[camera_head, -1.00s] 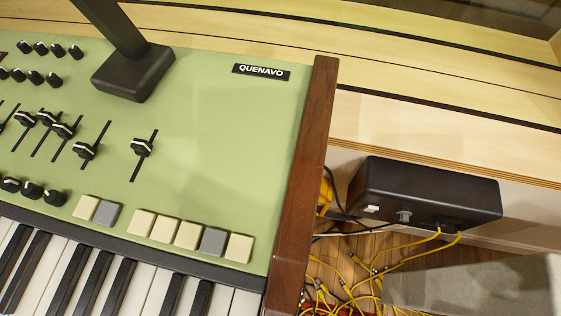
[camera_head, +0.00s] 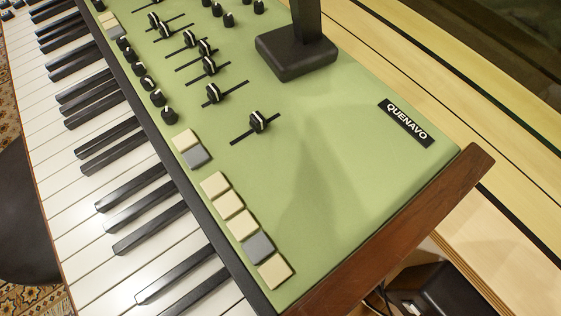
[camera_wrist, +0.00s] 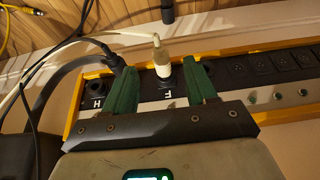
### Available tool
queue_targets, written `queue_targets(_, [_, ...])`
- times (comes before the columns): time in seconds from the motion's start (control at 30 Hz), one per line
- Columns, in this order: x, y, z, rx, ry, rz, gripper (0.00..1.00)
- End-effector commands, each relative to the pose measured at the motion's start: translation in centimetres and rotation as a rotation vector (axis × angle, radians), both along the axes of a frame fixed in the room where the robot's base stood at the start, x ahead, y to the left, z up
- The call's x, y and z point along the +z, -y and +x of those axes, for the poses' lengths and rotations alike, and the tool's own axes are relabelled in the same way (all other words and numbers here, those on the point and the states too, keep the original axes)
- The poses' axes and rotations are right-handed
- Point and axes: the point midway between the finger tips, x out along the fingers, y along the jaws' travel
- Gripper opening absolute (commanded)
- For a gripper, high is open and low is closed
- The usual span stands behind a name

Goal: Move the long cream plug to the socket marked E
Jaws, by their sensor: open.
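In the wrist view, a cream plug (camera_wrist: 161,62) with a cream cable stands in a strip (camera_wrist: 222,78) with a yellow frame. The letter below it (camera_wrist: 168,95) looks like F, but it is small. My gripper (camera_wrist: 160,74) has green fingers, open on either side of the plug, with gaps visible. A dark plug (camera_wrist: 113,58) on a thick dark cable is partly hidden by the left finger, near the letter H. I cannot make out a letter E; the right finger covers part of the strip. The head view shows neither the gripper nor the plug.
Dark sockets (camera_wrist: 262,65) continue along the strip to the right. Loose dark cables cross at left, with a yellow cable (camera_wrist: 22,11) beyond. In the head view, a green keyboard (camera_head: 330,150) fills the middle, and a black box (camera_head: 440,290) sits at lower right.

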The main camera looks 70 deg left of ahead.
Motion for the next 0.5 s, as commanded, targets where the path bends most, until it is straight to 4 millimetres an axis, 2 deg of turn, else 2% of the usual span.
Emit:
queue_targets(0.17, [-0.2, -0.8, 3.3, -0.001, 0.001, 0.002, 0.56])
queue_targets(0.2, [-0.9, -0.8, 3.6, -0.001, -0.002, -0.001, 0.56])
queue_targets(0.3, [-2.5, -1.0, 4.1, 0.001, -0.002, -0.002, 0.56])
queue_targets(0.5, [-4.2, -1.1, 4.9, 0.0, -0.001, -0.001, 0.56])
